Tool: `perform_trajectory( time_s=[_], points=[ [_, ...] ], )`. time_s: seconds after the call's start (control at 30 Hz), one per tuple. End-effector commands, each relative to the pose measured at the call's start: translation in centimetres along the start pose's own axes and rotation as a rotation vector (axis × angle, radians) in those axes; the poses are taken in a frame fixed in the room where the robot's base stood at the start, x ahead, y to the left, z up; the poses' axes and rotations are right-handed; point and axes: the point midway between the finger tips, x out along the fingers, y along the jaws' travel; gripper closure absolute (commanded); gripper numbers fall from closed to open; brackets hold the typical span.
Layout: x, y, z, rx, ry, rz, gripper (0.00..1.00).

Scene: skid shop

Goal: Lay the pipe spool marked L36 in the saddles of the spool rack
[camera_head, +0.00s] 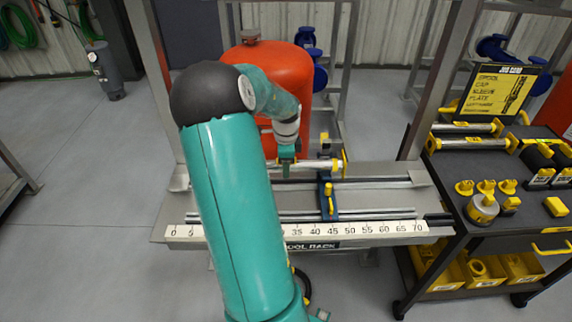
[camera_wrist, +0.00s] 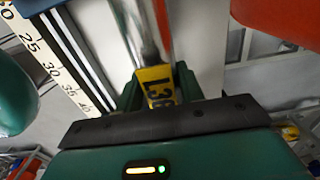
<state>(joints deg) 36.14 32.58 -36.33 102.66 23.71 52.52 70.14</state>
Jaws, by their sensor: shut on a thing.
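My gripper (camera_head: 288,160) is over the spool rack (camera_head: 374,228), shut on a silver pipe spool (camera_head: 308,165) with a yellow end flange on its right. In the wrist view the spool (camera_wrist: 150,30) runs up between the green jaws (camera_wrist: 158,92), and its yellow label (camera_wrist: 158,88) seems to read L36. The spool lies roughly along the rack. A blue saddle (camera_head: 325,182) with yellow parts stands by its right half. I cannot tell whether the spool touches it. Any saddle on the left is hidden behind my arm.
A scale strip (camera_head: 350,229) runs along the rack's front edge. A red tank (camera_head: 275,70) stands close behind the gripper. On the right, a dark cart (camera_head: 440,190) carries two more spools (camera_head: 465,127), yellow fittings and a job card (camera_head: 500,92).

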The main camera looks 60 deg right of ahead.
Motion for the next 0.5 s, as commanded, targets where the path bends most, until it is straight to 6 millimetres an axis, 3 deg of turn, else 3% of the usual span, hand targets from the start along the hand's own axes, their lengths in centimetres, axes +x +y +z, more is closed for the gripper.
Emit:
perform_trajectory(
  time_s=[0.5],
  points=[
    [1.1,-0.1,0.0,0.000,0.000,-0.002,1.00]
  ],
)
